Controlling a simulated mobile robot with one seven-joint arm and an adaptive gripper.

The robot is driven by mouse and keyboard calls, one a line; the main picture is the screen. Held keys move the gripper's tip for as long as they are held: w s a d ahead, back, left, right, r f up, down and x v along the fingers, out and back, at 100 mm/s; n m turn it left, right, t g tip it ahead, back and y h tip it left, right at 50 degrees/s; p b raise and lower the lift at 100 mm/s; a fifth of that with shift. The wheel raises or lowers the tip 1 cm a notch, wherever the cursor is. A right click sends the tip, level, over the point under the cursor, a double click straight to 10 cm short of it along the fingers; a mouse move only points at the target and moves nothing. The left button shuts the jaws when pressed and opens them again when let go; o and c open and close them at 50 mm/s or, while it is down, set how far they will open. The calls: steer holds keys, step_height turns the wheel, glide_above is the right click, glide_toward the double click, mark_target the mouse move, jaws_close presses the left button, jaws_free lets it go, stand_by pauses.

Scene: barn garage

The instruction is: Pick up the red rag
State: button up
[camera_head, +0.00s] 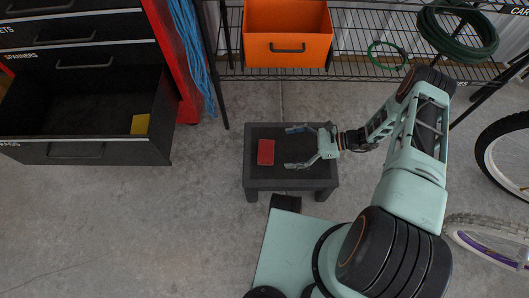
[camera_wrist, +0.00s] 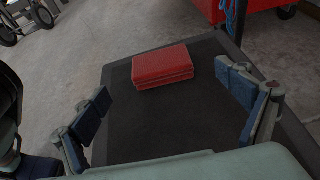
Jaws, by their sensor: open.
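The red rag (camera_head: 266,152) lies folded in a flat rectangle on the left half of a small black stool (camera_head: 262,181). In the wrist view the red rag (camera_wrist: 163,67) lies ahead of my fingers, near the far edge of the dark top (camera_wrist: 130,125), with visible folded layers. My gripper (camera_head: 297,147) is open, above the right part of the stool, its fingers pointing left toward the rag. The wrist view shows my gripper (camera_wrist: 172,98) with its fingers spread wide and nothing between them. The rag is apart from both fingers.
An open black drawer (camera_head: 75,150) at the left holds a yellow item (camera_head: 140,124). An orange bin (camera_head: 287,35) and green coiled hose (camera_head: 457,30) are on the wire shelf behind. Blue rope (camera_head: 193,50) hangs beside the red cabinet. Bicycle wheels (camera_head: 490,157) stand at the right.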

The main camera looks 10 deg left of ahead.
mark_target(270, 151)
steer(key=b+x, duration=0.2)
steer(key=x, duration=0.7)
steer(key=shift+a+f+b, duration=0.3)
steer(key=shift+f, duration=0.05)
steer(key=shift+c, duration=0.5)
steer(key=c, duration=1)
